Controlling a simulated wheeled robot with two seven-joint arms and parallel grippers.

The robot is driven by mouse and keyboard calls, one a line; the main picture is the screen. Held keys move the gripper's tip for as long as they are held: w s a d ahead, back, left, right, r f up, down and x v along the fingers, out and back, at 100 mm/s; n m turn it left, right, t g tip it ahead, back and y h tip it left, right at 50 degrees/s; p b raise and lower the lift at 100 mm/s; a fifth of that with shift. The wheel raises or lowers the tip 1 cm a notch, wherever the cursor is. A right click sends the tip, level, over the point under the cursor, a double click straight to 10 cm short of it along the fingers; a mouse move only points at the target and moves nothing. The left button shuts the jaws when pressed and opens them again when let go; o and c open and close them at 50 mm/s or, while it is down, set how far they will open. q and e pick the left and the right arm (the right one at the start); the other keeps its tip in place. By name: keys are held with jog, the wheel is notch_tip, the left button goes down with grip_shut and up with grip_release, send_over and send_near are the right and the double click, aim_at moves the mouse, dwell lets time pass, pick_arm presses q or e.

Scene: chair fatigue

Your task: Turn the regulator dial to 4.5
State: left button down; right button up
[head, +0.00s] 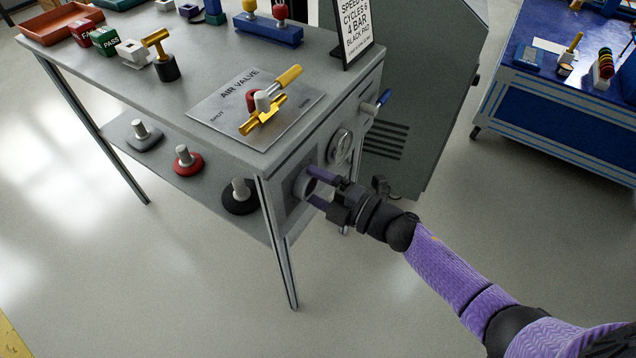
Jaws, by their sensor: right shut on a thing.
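The regulator dial (301,185) is a grey round knob on the front panel of the grey bench, below the bench top. My right gripper (316,187) has its purple fingers around the dial and is shut on it. The fingers and wrist hide part of the dial, and no scale reading can be made out on it. My left gripper is not in view.
Weights, including a red one (187,162), stand on the lower shelf. A grey cabinet (425,75) stands close behind the panel.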

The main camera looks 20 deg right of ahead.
jog(key=shift+m, duration=0.3)
dwell(0.4)
jog(key=o, duration=1)
jog(key=p+v, duration=0.2)
jog(key=v, duration=0.8)
jog(key=shift+p, duration=0.4)
